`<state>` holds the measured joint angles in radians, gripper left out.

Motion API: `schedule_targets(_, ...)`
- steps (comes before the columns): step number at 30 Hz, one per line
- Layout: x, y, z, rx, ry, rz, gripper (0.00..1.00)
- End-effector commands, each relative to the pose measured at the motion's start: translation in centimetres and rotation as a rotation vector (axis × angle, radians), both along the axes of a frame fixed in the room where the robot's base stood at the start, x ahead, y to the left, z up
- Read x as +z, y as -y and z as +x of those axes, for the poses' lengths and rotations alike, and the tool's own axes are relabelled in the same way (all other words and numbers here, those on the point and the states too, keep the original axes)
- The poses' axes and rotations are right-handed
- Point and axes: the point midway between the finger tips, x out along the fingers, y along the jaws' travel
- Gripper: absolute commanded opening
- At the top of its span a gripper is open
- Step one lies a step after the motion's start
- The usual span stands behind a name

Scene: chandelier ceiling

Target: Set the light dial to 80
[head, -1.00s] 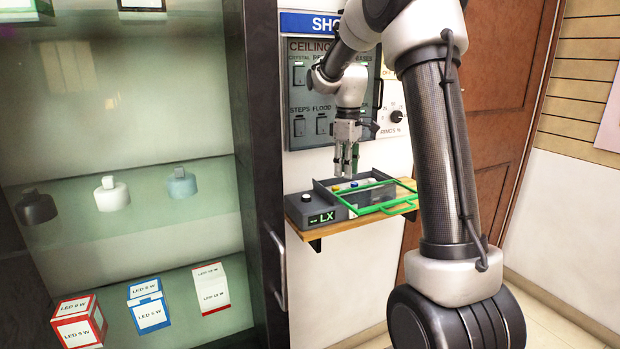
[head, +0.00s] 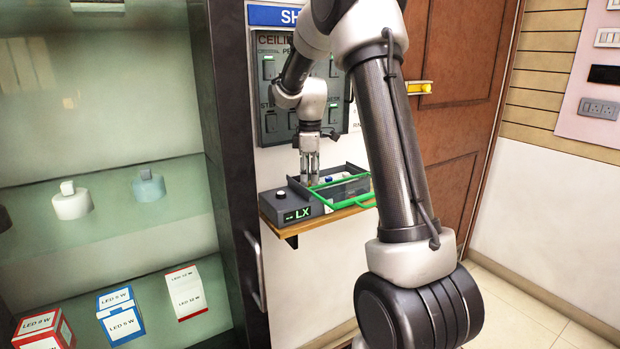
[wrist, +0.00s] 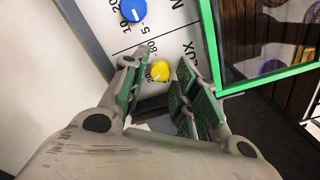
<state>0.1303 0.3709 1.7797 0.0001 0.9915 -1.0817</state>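A yellow dial (wrist: 159,71) sits on a white panel in the wrist view, with "LUX", 80 and 20 printed around it. Its exact setting is too small to read. A blue dial (wrist: 132,10) with its own numbers is beyond it; a small blue spot (head: 329,180) shows in the head view. My gripper (wrist: 155,80) is open, its green-padded fingers on either side of the yellow dial; I cannot tell if they touch it. In the head view my gripper (head: 309,177) points down over the control box and hides the yellow dial. A green "LX" display (head: 297,214) is on the box front.
A green-framed clear cover (head: 346,204) stands open at the box's right, close to my fingers. The box rests on a wooden wall shelf (head: 345,215). A switch board (head: 272,95) is behind my arm. A glass cabinet (head: 110,220) stands left; a brown door (head: 460,130) is right.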

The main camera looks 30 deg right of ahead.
Motion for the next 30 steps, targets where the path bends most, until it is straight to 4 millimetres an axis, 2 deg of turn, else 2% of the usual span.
schedule_targets(10,-0.54,0.01,0.01,-0.001,0.000,0.000,0.28)
schedule_targets(15,-0.53,0.01,0.01,-0.001,0.001,-0.001,0.00)
schedule_targets(23,-0.51,0.01,0.01,-0.014,0.001,-0.001,0.00)
schedule_targets(30,-0.49,0.01,0.02,-0.106,0.001,-0.001,0.00)
